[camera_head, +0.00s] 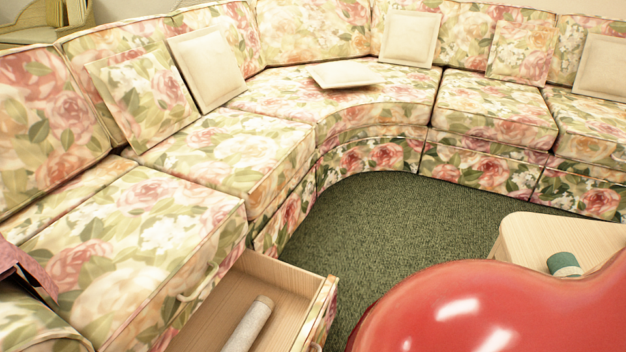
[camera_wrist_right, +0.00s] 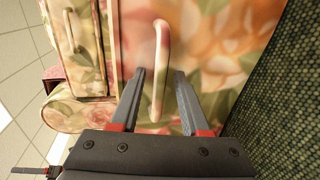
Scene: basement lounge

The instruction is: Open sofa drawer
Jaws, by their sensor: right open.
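The floral sofa (camera_head: 280,85) runs along the back and left in the head view. A drawer (camera_head: 248,290) stands pulled out from its base at the lower left, showing a pale wooden inside. A pale cylinder (camera_head: 247,326) lies in it. The drawer's near part is cut off by the picture edge. In the right wrist view, my right gripper (camera_wrist_right: 160,72) is open, its fingers on either side of a cream handle (camera_wrist_right: 160,48) on a floral front (camera_wrist_right: 215,45). I cannot tell whether they touch it. Neither gripper shows in the head view.
A large glossy red shape (camera_head: 490,312) fills the lower right. A light wooden table (camera_head: 520,232) with a green cylindrical item (camera_head: 564,264) stands behind it. Green carpet (camera_head: 385,225) is clear between the sofa and table. Cushions (camera_head: 205,66) rest on the sofa.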

